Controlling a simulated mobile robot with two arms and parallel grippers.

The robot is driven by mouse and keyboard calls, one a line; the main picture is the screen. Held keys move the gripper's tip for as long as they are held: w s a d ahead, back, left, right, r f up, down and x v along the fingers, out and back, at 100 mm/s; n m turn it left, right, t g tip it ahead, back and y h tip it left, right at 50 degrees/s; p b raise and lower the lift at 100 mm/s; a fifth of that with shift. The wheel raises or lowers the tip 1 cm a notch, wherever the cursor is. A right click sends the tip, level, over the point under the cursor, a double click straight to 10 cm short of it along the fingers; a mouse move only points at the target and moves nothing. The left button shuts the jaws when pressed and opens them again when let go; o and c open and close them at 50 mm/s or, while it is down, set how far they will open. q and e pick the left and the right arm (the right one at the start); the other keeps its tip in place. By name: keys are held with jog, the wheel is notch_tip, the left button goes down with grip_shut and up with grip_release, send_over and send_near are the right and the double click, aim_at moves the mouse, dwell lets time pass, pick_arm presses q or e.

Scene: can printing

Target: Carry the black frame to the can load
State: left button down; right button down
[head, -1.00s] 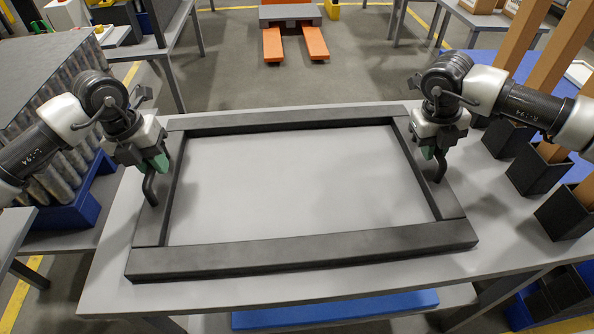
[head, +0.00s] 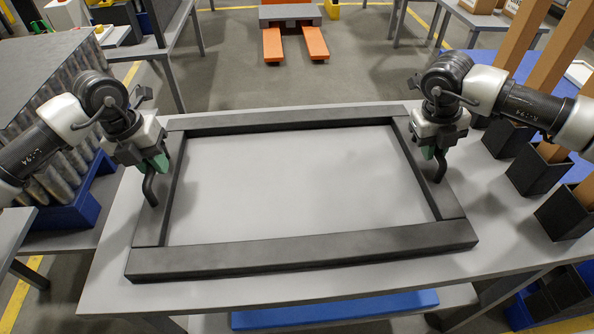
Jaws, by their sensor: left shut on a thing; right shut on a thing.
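The black frame (head: 310,248) is a large dark rectangle that lies flat on, or very close above, the grey table (head: 105,292). My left gripper (head: 155,185) is shut on a curved dark handle at the frame's left side. My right gripper (head: 437,165) is shut on a matching handle at its right side. The can load (head: 30,85) looks to be the grey-topped stack of silvery cans at the left, on a blue base (head: 85,207). Its top is partly cut off by the picture's edge and my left arm.
Black bins (head: 565,212) with tall brown boards stand at the table's right end. An orange-forked pallet truck (head: 290,35) stands on the floor beyond the table. Another grey table (head: 165,40) is at the back left. The floor behind the table is largely clear.

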pick_arm(q)
jog(key=shift+w+r, duration=0.1)
jog(key=shift+r, duration=0.05)
pick_arm(e)
jog(key=shift+w+r, duration=0.1)
jog(key=shift+r, duration=0.1)
